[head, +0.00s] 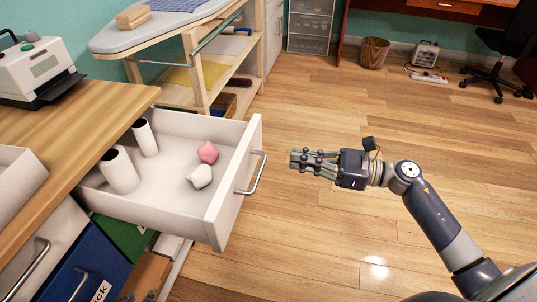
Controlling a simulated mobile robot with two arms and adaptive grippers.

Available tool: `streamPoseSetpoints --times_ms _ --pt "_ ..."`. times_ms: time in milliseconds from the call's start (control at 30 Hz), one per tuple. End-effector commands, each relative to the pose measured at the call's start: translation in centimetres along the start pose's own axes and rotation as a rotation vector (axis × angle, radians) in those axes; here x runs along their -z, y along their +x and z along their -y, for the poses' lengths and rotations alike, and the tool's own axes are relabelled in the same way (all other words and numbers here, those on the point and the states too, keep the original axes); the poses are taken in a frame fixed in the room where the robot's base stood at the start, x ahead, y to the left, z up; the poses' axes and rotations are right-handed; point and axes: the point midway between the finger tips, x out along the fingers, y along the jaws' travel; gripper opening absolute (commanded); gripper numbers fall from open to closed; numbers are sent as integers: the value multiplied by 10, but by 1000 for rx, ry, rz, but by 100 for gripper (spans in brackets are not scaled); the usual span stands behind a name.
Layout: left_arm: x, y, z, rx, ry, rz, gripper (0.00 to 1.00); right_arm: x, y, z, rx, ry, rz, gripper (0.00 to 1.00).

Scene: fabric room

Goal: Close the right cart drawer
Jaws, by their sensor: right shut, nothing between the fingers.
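The white right cart drawer (232,190) stands pulled out from under the wooden top, its front panel facing right. Its metal bar handle (254,175) is on that panel. Inside the drawer are two white rolls (119,170), a pink lump (208,152) and a white lump (199,176). My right gripper (294,159) is shut and empty. It points left toward the drawer front, just right of the handle and apart from it in the picture. A small dark part at the bottom edge may be my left gripper (149,297); its fingers cannot be made out.
The wooden cart top (75,115) carries a printer (38,72). A white drawer or tray edge (22,185) shows at the far left. An ironing board (160,32) and wooden shelf (205,85) stand behind. Clear wood floor (330,230) lies right of the drawer.

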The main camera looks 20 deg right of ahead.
Motion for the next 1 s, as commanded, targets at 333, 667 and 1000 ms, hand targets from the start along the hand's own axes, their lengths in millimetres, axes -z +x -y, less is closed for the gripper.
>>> streamPoseSetpoints --times_ms 333,667,1000 --pt "0 0 0 0 0 1 28 -1 64 1 2 2 3 0" --pt "0 0 0 -1 0 0 28 0 79 1 2 3 0 0" --pt "0 0 0 -1 0 0 28 0 80 1 2 3 1 0"
